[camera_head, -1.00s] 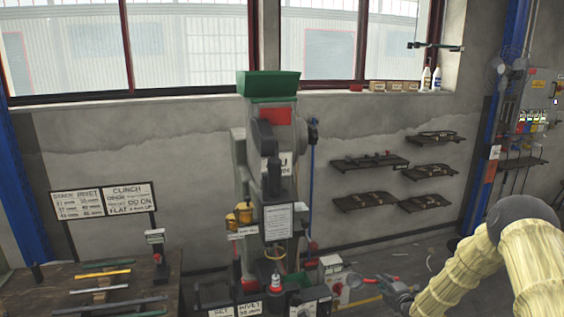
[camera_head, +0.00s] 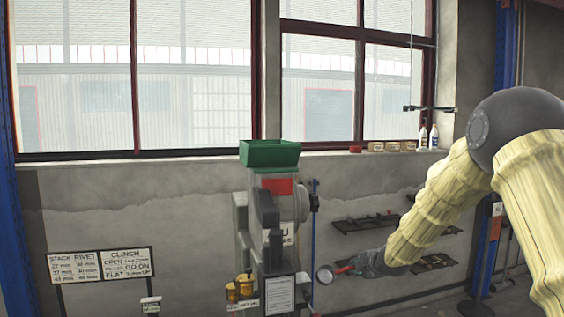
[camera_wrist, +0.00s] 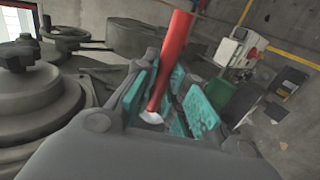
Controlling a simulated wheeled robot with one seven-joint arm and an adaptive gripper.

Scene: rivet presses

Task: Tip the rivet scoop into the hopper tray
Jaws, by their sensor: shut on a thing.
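The rivet scoop has a round grey bowl (camera_head: 325,274) and a red handle (camera_head: 345,269). My gripper (camera_head: 362,265) is shut on the handle and holds the scoop in the air, bowl to the left. In the wrist view the red handle (camera_wrist: 174,55) runs between the teal pads of my gripper (camera_wrist: 172,97). The bowl does not show clearly there, and whether it holds rivets is too small to tell. The green hopper tray (camera_head: 269,153) sits on top of the grey press. The scoop is well below it and to its right, apart from it.
The grey press body (camera_head: 268,222) stands left of the scoop, with a blue upright pole (camera_head: 313,225) between them. Dark wall shelves (camera_head: 365,223) are close behind my gripper. A sign board (camera_head: 102,264) stands at the left. The space beside the hopper tray is clear.

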